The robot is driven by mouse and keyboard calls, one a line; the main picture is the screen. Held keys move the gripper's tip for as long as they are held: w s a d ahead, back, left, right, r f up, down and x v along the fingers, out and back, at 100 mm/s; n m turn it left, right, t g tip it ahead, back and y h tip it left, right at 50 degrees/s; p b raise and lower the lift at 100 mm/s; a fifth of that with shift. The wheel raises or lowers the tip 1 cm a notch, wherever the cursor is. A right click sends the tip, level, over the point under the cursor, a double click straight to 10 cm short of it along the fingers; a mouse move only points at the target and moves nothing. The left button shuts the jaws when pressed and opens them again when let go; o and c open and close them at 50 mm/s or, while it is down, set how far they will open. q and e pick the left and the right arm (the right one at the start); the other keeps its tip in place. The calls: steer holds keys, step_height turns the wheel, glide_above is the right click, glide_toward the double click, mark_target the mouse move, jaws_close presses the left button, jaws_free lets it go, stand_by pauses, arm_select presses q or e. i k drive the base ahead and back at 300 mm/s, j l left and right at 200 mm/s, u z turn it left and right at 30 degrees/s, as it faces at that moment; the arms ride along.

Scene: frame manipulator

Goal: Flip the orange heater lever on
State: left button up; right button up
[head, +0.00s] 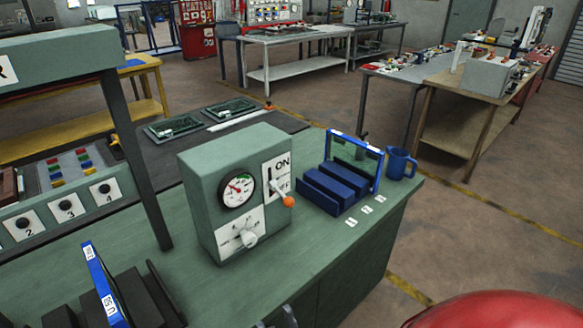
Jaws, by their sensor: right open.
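The heater box (205,190) is a grey-green case standing on the green workbench. Its front has a round gauge (238,190), a white dial plate with a knob (247,237), and a white ON/OFF plate (283,162). The lever's orange ball (288,201) hangs low, beside and below the OFF lettering, so the lever points down. My right gripper (276,320) shows only as dark tips at the bottom edge, below and in front of the box. It is open and apart from the lever. The rest of it is cut off. My left gripper is not in view.
A blue rack (330,190) and a blue mug (402,163) stand right of the box. A dark post (137,160) rises at left. Another dark rack with a blue strip (103,285) is at lower left. The bench top before the box is clear.

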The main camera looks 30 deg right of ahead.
mark_target(289, 202)
steer(key=z, duration=0.9)
